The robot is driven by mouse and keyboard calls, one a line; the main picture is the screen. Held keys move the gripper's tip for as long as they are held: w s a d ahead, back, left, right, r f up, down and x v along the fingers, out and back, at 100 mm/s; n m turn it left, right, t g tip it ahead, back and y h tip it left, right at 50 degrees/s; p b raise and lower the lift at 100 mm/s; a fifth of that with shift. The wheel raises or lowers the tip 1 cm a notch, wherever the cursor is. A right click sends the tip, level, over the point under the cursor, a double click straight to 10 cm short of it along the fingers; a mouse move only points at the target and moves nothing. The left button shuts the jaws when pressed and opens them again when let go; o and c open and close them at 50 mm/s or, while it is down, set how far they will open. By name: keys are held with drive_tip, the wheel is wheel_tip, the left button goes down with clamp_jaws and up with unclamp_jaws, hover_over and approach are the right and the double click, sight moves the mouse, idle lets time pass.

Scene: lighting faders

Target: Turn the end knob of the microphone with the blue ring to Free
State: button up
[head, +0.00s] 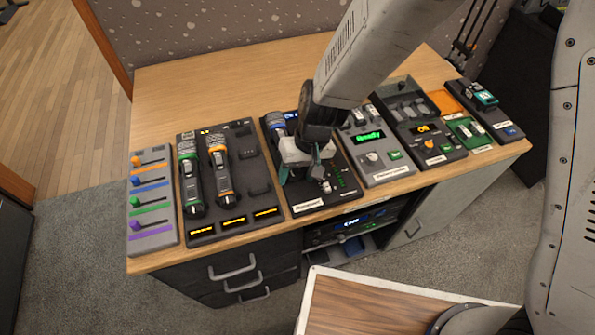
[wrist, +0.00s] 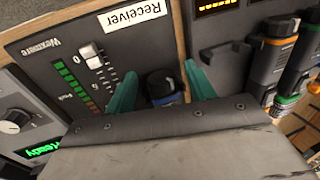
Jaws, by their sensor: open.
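The microphone with the blue ring (head: 277,121) lies on the dark panel labelled Receiver (wrist: 58,28); my gripper and arm hide much of it in the head view. In the wrist view, its dark end with the blue band (wrist: 163,86) shows between my two teal fingers, with visible gaps at the sides. My gripper (head: 301,171) is open, pointing down over the panel; it also shows in the wrist view (wrist: 160,73). I cannot read any marking on the end knob, so its setting cannot be told.
Left of the panel, a dark dock (head: 200,237) holds a green-ringed microphone (head: 190,180) and an orange-ringed one (head: 220,170). A fader box (head: 146,246) stands at the far left. A grey box reading Ready (head: 385,176) is close on the right. The desk's back left (head: 200,85) is clear.

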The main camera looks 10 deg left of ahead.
drive_tip(key=c, duration=1)
drive_tip(key=shift+h, duration=0.3)
drive_tip(key=shift+s+a+t+h, duration=0.15)
drive_tip(key=shift+a+t+h, duration=0.1)
drive_tip(key=shift+t+h, duration=0.55)
drive_tip(key=shift+s+a+t+h, duration=0.15)
drive_tip(key=shift+t+h, duration=0.65)
drive_tip(key=shift+h, duration=0.8)
drive_tip(key=o, duration=1)
